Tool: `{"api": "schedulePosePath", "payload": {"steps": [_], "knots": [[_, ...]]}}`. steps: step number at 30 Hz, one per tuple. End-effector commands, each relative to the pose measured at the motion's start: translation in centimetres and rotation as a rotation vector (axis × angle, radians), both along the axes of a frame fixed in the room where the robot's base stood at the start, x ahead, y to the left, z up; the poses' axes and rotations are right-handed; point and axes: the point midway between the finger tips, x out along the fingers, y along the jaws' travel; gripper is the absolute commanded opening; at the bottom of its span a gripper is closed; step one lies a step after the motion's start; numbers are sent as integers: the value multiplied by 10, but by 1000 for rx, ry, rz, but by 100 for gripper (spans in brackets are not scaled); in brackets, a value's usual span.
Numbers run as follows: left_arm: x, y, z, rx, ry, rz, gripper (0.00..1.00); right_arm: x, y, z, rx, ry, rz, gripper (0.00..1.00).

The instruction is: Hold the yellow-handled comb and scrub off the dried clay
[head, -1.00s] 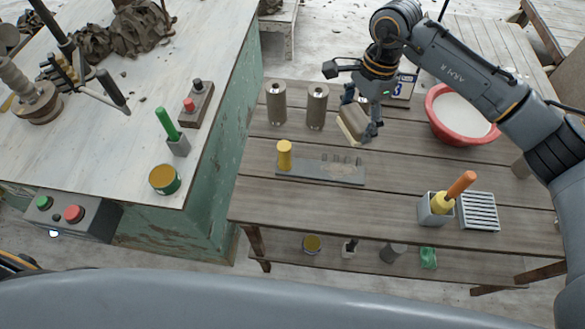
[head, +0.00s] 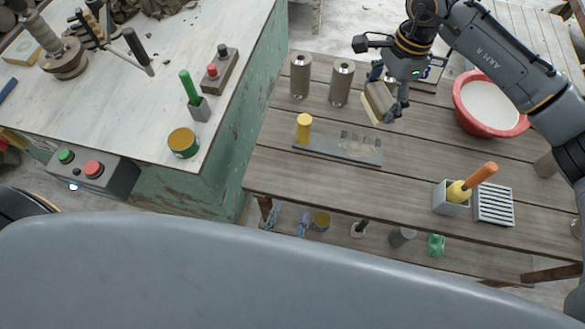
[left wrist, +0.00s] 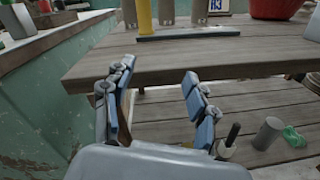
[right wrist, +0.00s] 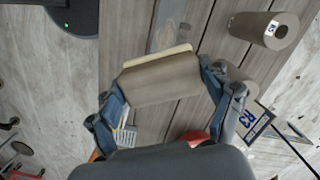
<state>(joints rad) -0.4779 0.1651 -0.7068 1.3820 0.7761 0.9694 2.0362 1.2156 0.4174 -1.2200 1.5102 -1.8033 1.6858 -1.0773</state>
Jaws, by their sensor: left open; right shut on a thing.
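The comb is a flat grey plate (head: 325,149) with an upright yellow handle (head: 304,127) at its left end. It lies on the plank table, with teeth along its far edge and a pale patch, which looks like dried clay, on its right part. My right gripper (head: 388,104) is shut on a brown block with a cream edge (right wrist: 160,82), likely a brush, beyond the comb's right end. My left gripper (head: 288,221) is open and empty at the table's front edge, below the top. In the left wrist view the handle (left wrist: 144,16) stands beyond the open fingers.
Two brown cylinders (head: 300,76) stand behind the comb. A red basin (head: 518,122) stands at the table's right back. A grey box (head: 447,207) with an orange-handled tool and a slatted rack (head: 493,205) are at front right. A green-sided bench (head: 235,125) borders the left.

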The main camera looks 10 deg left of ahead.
Motion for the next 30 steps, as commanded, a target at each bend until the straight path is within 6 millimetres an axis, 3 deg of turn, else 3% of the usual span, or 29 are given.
{"api": "schedulePosePath", "payload": {"steps": [1,3,9,19,30], "knots": [[-3,1,14,-118,-22,32,58,0,0,0,0,0,0,54],[32,9,20,-173,-21,49,58,0,0,0,0,0,0,54],[89,17,34,-311,10,61,58,0,0,0,0,0,0,54],[129,18,40,-362,21,59,58,0,0,0,0,0,0,54],[198,17,41,-360,20,59,58,0,0,0,0,0,0,54]]}}
